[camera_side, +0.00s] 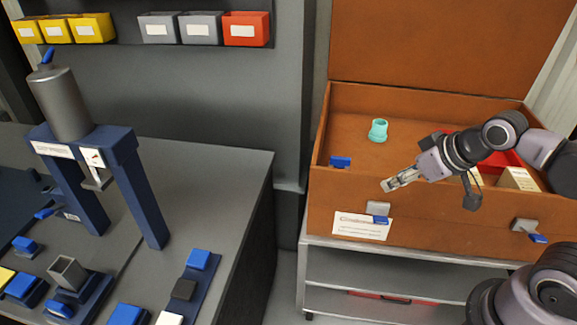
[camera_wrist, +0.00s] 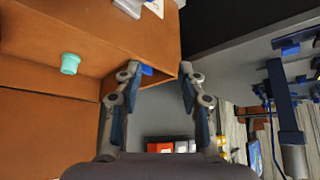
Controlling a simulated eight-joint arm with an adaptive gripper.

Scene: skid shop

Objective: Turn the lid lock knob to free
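The brown chest (camera_side: 345,185) stands open with its lid (camera_side: 430,45) raised at the back. A small blue knob (camera_side: 340,162) sits at the chest's left end; I take it to be the lid lock knob, though no label on it is readable. It also shows as a blue piece (camera_wrist: 147,70) by the left finger in the wrist view, partly covered by that finger. My gripper (camera_side: 388,186) is right of the knob and apart from it in the side view, over the chest's front part. In the wrist view my gripper (camera_wrist: 163,80) has its fingers wide apart, with nothing held.
A teal cup (camera_side: 378,130) stands inside the chest. Grey latches with blue tabs, left (camera_side: 378,208) and right (camera_side: 524,225), are on the front wall. Pale boxes (camera_side: 518,179) and a red item lie at the right. A bench with a press (camera_side: 100,145) stands left.

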